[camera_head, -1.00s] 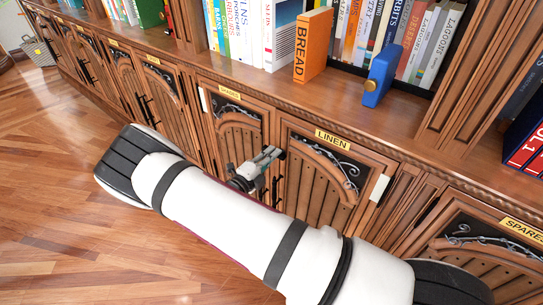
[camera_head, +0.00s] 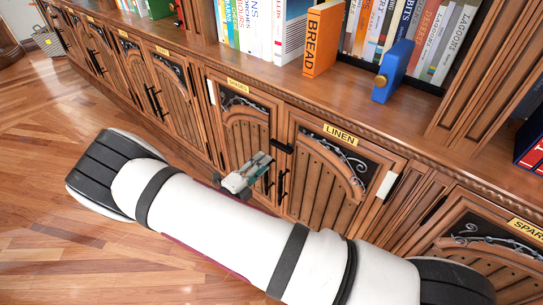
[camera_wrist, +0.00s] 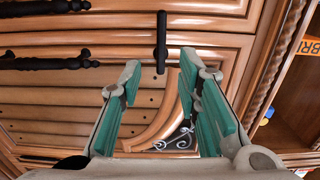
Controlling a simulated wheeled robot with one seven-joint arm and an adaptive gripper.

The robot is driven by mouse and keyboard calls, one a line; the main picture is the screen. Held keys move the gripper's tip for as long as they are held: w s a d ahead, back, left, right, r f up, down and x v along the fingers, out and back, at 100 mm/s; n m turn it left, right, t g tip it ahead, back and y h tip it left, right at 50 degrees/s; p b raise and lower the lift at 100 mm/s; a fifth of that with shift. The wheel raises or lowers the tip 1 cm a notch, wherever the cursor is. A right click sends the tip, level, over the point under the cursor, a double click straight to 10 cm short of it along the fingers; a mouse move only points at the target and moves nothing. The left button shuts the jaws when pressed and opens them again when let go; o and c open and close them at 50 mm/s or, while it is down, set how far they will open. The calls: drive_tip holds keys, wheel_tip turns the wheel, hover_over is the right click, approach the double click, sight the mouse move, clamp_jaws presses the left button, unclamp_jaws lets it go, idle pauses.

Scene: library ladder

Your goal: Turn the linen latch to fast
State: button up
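The linen door (camera_head: 320,180) carries a yellow LINEN label (camera_head: 340,134). The latch, a short black bar (camera_head: 282,146), sits at the door's upper left edge, lying roughly level across the seam with the neighbouring door. In the wrist view the latch (camera_wrist: 161,42) stands upright in the picture, just ahead of my fingertips and in line with the gap between them. My gripper (camera_head: 268,160) is just left of and below the latch in the head view. Its two green-padded fingers (camera_wrist: 160,62) are open with nothing between them. I see no contact with the latch.
Two black door handles (camera_wrist: 45,62) run along the seam below the latch. A blue object with a gold knob (camera_head: 392,72) and an orange BREAD book (camera_head: 321,38) stand on the shelf above. Wooden floor (camera_head: 60,230) lies open at the left.

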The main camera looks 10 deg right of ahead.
drive_tip(key=shift+v, duration=1.8)
drive_tip(key=s+d+r+m+g+y, duration=0.1)
drive_tip(key=s+d+r+m+g, duration=0.3)
drive_tip(key=r+m, duration=0.4)
drive_tip(key=s+d+r+m+g+y, duration=0.2)
drive_tip(key=s+d+r+m+g, duration=0.25)
drive_tip(key=r+m, duration=0.3)
drive_tip(key=s+d+r+m+g+y, duration=0.1)
drive_tip(key=s+d+r+m+g, duration=0.35)
drive_tip(key=r+m, duration=0.3)
drive_tip(key=s+r+m+t+y, duration=0.1)
drive_tip(key=s+r+m+y, duration=0.2)
drive_tip(key=s+m, duration=0.4)
drive_tip(key=s+a+r+m+t+y, duration=0.1)
drive_tip(key=s+r+m+y, duration=0.1)
drive_tip(key=s+m+y, duration=0.4)
drive_tip(key=s+r+m+t+y, duration=0.1)
drive_tip(key=s+r+m, duration=0.2)
drive_tip(key=s+m, duration=0.55)
wheel_tip(320, 180, up, 20)
drive_tip(key=s+t+p, duration=0.1)
drive_tip(key=t+p, duration=0.2)
drive_tip(key=p, duration=1.5)
drive_tip(key=shift+a+n, duration=0.4)
drive_tip(key=shift+n, duration=0.05)
